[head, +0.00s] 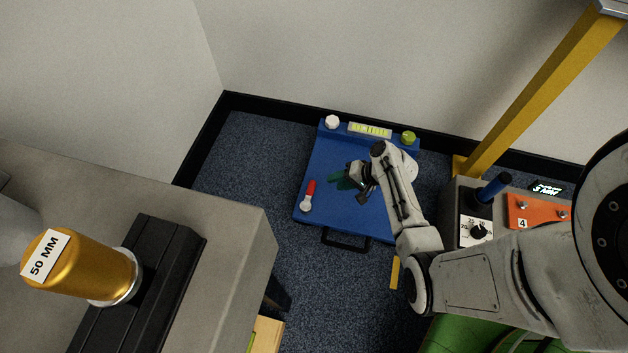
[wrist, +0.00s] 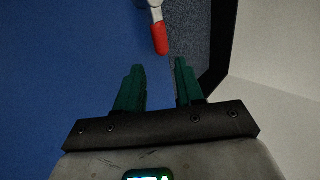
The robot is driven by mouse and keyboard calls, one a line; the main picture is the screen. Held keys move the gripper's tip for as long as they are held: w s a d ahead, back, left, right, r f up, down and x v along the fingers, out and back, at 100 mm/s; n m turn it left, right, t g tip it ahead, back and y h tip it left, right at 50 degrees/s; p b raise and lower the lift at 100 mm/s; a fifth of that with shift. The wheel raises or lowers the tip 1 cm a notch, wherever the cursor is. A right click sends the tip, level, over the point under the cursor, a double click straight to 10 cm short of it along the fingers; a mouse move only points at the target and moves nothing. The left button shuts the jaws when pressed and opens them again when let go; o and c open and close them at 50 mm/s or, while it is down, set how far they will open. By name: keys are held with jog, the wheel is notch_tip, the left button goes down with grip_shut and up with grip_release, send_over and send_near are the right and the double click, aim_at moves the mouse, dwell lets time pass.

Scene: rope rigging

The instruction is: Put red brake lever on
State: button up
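The red brake lever (head: 310,188) is a short red handle on a pale round pivot (head: 306,204). It sits near the left edge of the blue platform (head: 328,160). In the head view the red end points up, toward the wall. My gripper (head: 341,181) has green fingers and is over the platform, to the right of the lever. In the wrist view the lever (wrist: 160,40) is at the top, beyond the fingertips. My gripper (wrist: 158,70) is open there, with nothing between its fingers and a clear gap to the lever.
The platform has a black handle (head: 345,239) at its front, and a white knob (head: 332,122), a lit gauge (head: 370,130) and a green knob (head: 408,138) at its back. A grey counter (head: 225,235) stands left. A control box (head: 463,190) and yellow post (head: 535,85) stand right.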

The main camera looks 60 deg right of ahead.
aim_at(314, 188)
jog(key=b+x, duration=0.5)
jog(key=x, duration=0.4)
jog(key=shift+a+f, duration=0.1)
jog(key=shift+f, duration=0.1)
jog(key=shift+w+a+f, duration=0.15)
jog(key=shift+w+f, duration=0.1)
jog(key=shift+w, duration=0.2)
jog(key=shift+c, duration=0.3)
grip_shut()
